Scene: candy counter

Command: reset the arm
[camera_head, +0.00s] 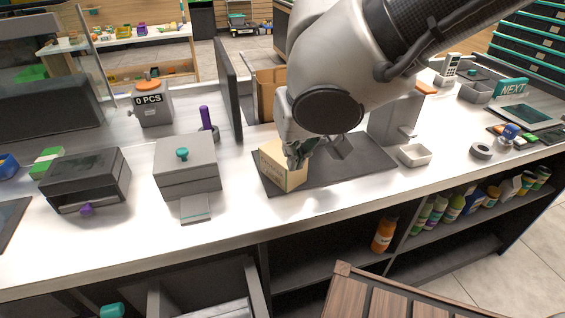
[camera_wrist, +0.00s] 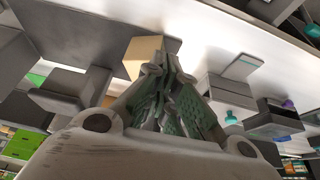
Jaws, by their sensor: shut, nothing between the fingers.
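My arm reaches over the counter from the upper right in the head view. My gripper (camera_head: 301,150) is shut and empty, pointing down just over or beside a small tan box (camera_head: 287,175) on a dark grey mat (camera_head: 345,172). I cannot tell whether the fingers touch the box. In the wrist view my gripper (camera_wrist: 172,62) fills the middle with its fingers together, and the tan box (camera_wrist: 143,52) shows behind them to the left.
Grey boxes with a teal knob (camera_head: 182,153) and a purple knob (camera_head: 86,209) stand left. A dark upright panel (camera_head: 228,88) stands behind the mat. A white tray (camera_head: 414,155) and a grey ring (camera_head: 481,151) lie right. Bottles (camera_head: 384,234) fill shelves below. Bare counter shows along the front.

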